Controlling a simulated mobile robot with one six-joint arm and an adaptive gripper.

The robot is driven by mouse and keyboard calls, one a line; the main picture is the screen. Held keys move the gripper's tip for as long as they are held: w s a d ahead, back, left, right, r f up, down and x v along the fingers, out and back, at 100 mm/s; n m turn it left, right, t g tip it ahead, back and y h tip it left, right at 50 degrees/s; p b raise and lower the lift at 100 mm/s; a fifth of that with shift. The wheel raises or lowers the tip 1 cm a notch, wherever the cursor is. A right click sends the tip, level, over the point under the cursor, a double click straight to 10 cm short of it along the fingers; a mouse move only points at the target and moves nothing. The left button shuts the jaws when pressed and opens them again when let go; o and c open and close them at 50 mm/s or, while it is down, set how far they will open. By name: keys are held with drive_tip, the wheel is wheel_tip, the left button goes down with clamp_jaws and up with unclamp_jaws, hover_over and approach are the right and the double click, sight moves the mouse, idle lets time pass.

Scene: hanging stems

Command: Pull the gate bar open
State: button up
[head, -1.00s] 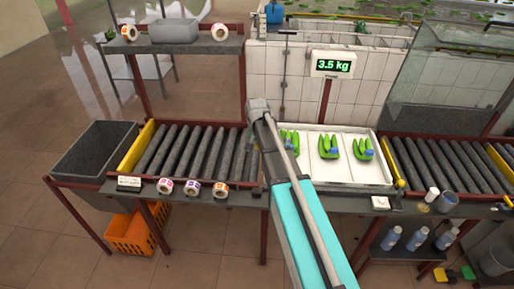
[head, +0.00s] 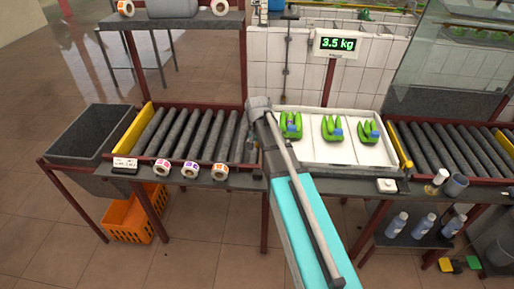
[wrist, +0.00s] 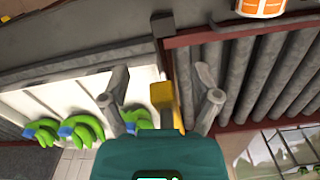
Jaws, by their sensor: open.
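A yellow gate bar (wrist: 162,96) shows in the wrist view, between the roller lane and the white tray. Its near end lies between the two fingers of my gripper (wrist: 161,76), which is open with a finger on either side. I cannot tell whether either finger touches it. In the head view my arm covers this bar and the fingers. The white tray (head: 356,158) holds three green banana bunches with blue bands, also seen in the wrist view, where the tray (wrist: 70,84) lies to the left of the bar.
Grey rollers (head: 190,135) lie left of my arm, with tape rolls (head: 190,170) along the front ledge. A scale display (head: 338,44) reading 3.5 kg stands behind the tray. Another yellow bar (head: 398,145) edges the right rollers. Bottles (head: 424,225) stand on a lower shelf.

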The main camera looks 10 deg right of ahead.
drive_tip(key=shift+w+d+f+b, duration=0.1)
drive_tip(key=shift+w+f+b, duration=0.2)
drive_tip(key=shift+f+b, duration=0.25)
drive_tip(key=shift+w+d+f+b, duration=0.1)
drive_tip(key=shift+w+f+b, duration=0.25)
drive_tip(key=shift+f, duration=0.3)
drive_tip(key=shift+w+d+r+p, duration=0.1)
drive_tip(key=shift+w+r+p, duration=0.25)
drive_tip(key=shift+r+p, duration=1.45)
drive_tip(key=shift+w+d+r+p, duration=0.15)
drive_tip(key=shift+w+r+p, duration=0.2)
drive_tip(key=shift+r+p, duration=1.45)
drive_tip(key=shift+w+d+r+p, duration=0.1)
drive_tip(key=shift+w+r+p, duration=0.25)
drive_tip(key=shift+r+p, duration=1.4)
drive_tip(key=shift+w+d+r+p, duration=0.1)
drive_tip(key=shift+w+r+p, duration=0.1)
drive_tip(key=shift+r+p, duration=0.95)
drive_tip(key=shift+w+d+r+p, duration=0.15)
drive_tip(key=shift+r+p, duration=0.65)
drive_tip(key=shift+p, duration=0.5)
drive_tip(key=shift+a, duration=0.1)
